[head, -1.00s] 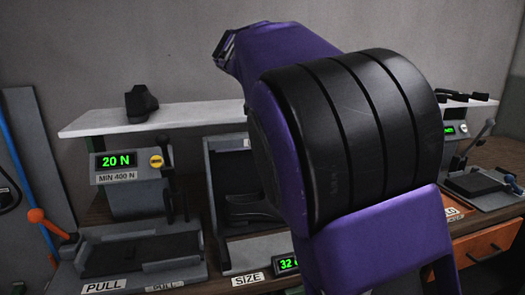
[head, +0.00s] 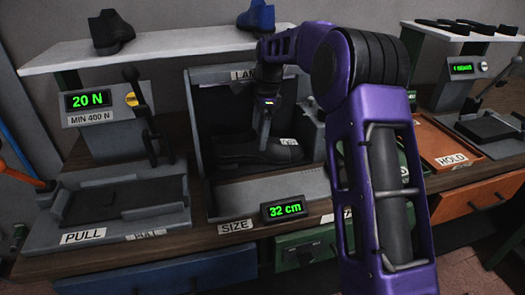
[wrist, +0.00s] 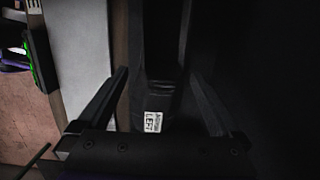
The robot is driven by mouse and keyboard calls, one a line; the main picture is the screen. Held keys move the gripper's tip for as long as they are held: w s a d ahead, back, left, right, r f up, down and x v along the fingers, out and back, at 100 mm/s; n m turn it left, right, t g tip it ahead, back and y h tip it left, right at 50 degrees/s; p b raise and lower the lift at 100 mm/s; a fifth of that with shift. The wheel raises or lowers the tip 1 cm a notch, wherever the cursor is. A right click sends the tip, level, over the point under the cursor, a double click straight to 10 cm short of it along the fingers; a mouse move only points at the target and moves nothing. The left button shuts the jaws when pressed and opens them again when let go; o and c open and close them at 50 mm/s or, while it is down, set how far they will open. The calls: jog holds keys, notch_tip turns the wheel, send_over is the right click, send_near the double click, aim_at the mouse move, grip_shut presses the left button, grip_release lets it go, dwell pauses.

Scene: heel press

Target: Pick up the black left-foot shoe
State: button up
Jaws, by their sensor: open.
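The black shoe (head: 235,155) lies in the bay marked SIZE, whose display reads 32 cm. A white label is on its right end in the head view. In the wrist view the shoe (wrist: 157,85) is dark, and its label reads LEFT. My gripper (head: 264,146) points down at the shoe from above. In the wrist view my gripper (wrist: 158,75) is open, with one finger on each side of the shoe. Gaps show between the fingers and the shoe there. The shoe's far end is lost in shadow.
A white shelf (head: 180,48) above the bay holds another black shoe (head: 111,33) and a blue shoe (head: 257,17). The PULL station (head: 120,205) stands left. An orange tray (head: 445,140) marked HOLD lies right. The bay's back and side walls are close around my gripper.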

aim_at(257, 146)
jog(key=f, duration=0.3)
jog(key=f+b, duration=0.1)
jog(key=f, duration=0.1)
jog(key=shift+w+a, duration=0.1)
jog(key=shift+a, duration=0.2)
jog(key=c, duration=1.4)
grip_shut()
jog(key=shift+r, duration=0.1)
